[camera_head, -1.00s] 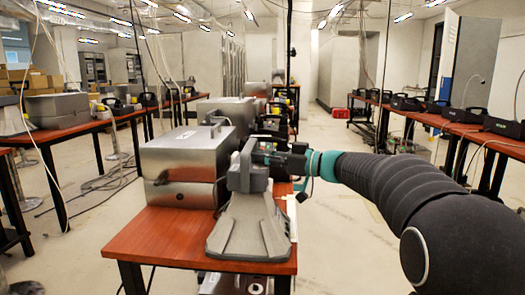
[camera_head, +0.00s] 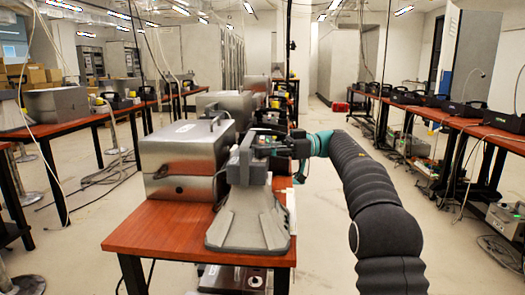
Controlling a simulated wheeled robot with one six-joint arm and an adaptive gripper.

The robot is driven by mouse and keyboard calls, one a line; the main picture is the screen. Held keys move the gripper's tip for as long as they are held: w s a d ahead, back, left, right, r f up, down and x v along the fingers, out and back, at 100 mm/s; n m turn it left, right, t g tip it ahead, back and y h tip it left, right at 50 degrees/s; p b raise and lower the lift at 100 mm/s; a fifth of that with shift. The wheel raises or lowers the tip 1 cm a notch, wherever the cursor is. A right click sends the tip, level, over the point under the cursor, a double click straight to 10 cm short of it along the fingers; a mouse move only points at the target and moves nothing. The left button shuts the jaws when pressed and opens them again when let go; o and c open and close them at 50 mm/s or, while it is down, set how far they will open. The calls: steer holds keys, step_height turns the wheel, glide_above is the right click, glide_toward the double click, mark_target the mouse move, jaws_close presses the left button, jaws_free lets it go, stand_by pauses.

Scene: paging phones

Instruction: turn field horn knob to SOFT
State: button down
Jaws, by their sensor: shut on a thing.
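The field horn (camera_head: 250,218) is a grey device with a wide, flared front, standing at the near end of the red-brown table. Its upper housing (camera_head: 248,168) faces away to the right. My gripper (camera_head: 268,146), dark with a teal band on the wrist behind it, reaches in from the right at the back of that housing. The fingertips are mostly hidden behind the housing. The knob and any SOFT marking cannot be seen from here. My gripper is shut on what seems to be the knob.
A large silver metal case (camera_head: 180,165) stands left of the horn on the same table (camera_head: 150,232). More devices stand farther back. A long table with black phones (camera_head: 503,120) runs along the right. The floor between is mostly clear, with loose cables.

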steer(key=shift+a+n+g, duration=0.1)
steer(key=shift+n+g, duration=0.2)
steer(key=shift+g, duration=0.2)
steer(key=c, duration=1)
jaws_free()
